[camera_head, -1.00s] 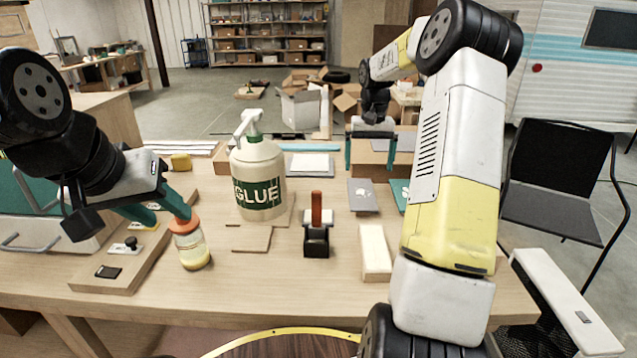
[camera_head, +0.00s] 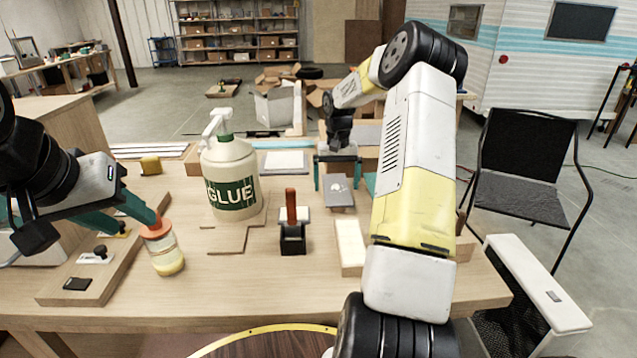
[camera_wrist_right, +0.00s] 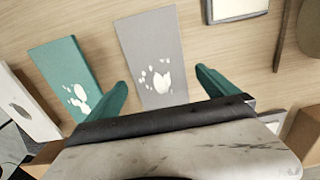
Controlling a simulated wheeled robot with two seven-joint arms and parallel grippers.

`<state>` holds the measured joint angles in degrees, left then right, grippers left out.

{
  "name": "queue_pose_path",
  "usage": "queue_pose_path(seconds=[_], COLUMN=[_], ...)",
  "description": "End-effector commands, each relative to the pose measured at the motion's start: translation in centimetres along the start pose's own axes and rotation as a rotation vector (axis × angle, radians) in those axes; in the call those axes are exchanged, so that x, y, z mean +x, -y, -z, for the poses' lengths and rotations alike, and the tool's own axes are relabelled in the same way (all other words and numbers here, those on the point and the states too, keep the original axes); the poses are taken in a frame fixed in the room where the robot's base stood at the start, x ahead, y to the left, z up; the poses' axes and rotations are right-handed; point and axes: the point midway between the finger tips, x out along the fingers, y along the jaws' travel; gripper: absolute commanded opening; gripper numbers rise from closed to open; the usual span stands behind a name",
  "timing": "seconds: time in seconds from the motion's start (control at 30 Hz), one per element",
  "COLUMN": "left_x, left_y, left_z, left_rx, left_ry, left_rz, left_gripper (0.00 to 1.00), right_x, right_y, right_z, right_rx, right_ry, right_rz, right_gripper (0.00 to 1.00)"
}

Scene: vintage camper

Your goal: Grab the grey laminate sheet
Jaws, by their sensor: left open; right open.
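The grey laminate sheet (camera_head: 339,193) lies flat on the workbench, right of the glue bottle. In the right wrist view the grey sheet (camera_wrist_right: 151,45) has white petal-like marks near its lower end. My right gripper (camera_head: 337,176) is open and empty at the sheet's far end. In the wrist view its fingertips (camera_wrist_right: 160,84) stand on either side of the sheet, with a gap on each side. A teal sheet (camera_wrist_right: 62,72) lies just left of it there. My left gripper (camera_head: 138,216) is open beside the orange-lidded jar (camera_head: 165,254); whether it touches the lid is unclear.
A large glue bottle (camera_head: 231,175) stands mid-bench. A black holder with a red-brown handle (camera_head: 292,232) and a pale block (camera_head: 350,246) stand in front of the grey sheet. Cardboard boxes lie behind the bench. A black chair (camera_head: 525,170) stands to the right.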

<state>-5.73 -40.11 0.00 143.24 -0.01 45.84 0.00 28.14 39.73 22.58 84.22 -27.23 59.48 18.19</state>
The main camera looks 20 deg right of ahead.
Motion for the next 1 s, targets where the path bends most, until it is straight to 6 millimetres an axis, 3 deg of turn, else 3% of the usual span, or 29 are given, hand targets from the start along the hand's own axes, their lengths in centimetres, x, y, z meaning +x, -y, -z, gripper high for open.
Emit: queue_pose_path(seconds=[0.03,0.3,0.4,0.77,1.0], left_x=[0.0,0.0,0.0,0.0,0.0], left_y=[0.0,0.0,0.0,0.0,0.0], left_z=[0.0,0.0,0.0,0.0,0.0], left_rx=[0.0,0.0,0.0,0.0,0.0], left_ry=[0.0,0.0,0.0,0.0,0.0], left_rz=[0.0,0.0,0.0,0.0,0.0], left_gripper=[0.43,0.43,0.43,0.43,0.43], right_x=[0.0,0.0,-0.1,-0.7,-3.5], right_y=[0.0,0.0,0.0,0.0,0.0], right_z=[0.0,0.0,0.0,0.0,0.1], right_rx=[0.0,0.0,0.0,0.0,0.0], right_ry=[0.0,0.0,0.0,-0.001,-0.004], right_rz=[0.0,0.0,0.0,-0.001,0.0], right_gripper=[0.96,0.43,0.29,0.28,0.28])
